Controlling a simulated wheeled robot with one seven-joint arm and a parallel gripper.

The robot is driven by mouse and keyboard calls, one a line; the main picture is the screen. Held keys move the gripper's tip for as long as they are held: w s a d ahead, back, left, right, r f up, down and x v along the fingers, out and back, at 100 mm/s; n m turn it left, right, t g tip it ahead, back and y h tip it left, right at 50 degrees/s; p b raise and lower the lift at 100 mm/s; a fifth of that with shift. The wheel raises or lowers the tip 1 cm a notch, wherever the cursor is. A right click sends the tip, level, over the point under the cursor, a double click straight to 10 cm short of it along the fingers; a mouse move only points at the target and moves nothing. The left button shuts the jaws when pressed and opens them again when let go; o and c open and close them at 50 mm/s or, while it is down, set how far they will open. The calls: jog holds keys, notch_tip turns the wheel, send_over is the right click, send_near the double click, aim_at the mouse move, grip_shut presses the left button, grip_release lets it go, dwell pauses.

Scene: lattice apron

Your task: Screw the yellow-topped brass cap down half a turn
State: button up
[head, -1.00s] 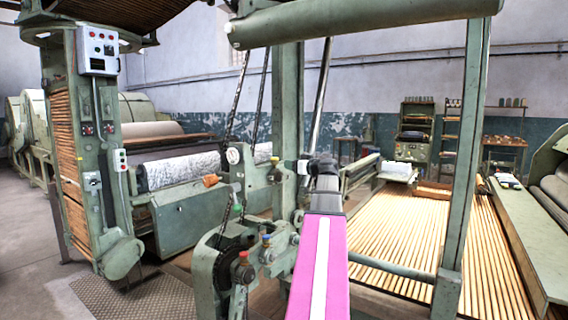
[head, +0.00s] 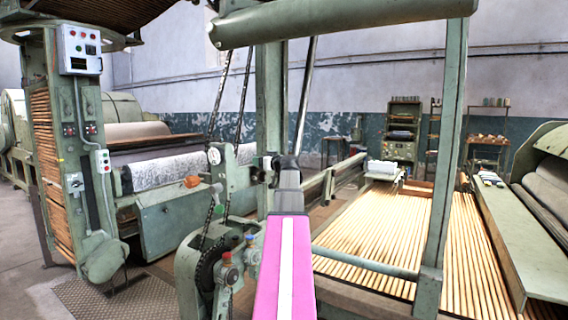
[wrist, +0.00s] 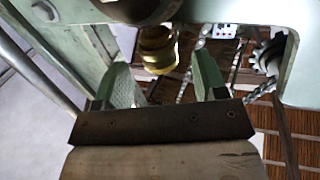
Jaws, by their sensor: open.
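The brass cap (wrist: 158,48) shows at the top middle of the wrist view, with a yellowish rim facing my gripper. It hangs under a dark round fitting on the pale green machine frame. My gripper (wrist: 160,64) is open, with one green finger left of the cap and one right of it. There is clear space between the cap and each finger, and nothing is held. I cannot tell how deep the cap sits between the fingers. In the head view my pink arm hides the cap and most of my gripper.
A green upright (head: 448,160) stands to the right, beside a slatted wooden bed (head: 385,225). A toothed gear (wrist: 268,55) is right of my fingers.

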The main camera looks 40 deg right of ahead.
jog(key=shift+w+y, duration=0.3)
jog(key=shift+w, duration=0.45)
jog(key=n+y, duration=0.1)
jog(key=y, duration=0.1)
jog(key=n+g+y, duration=0.1)
jog(key=n+y, duration=0.1)
jog(key=d+n+g+y, duration=0.1)
jog(key=y, duration=0.1)
jog(key=shift+w+n, duration=0.15)
jog(key=shift+n, duration=0.25)
jog(key=v, duration=1.1)
jog(key=shift+a, duration=0.1)
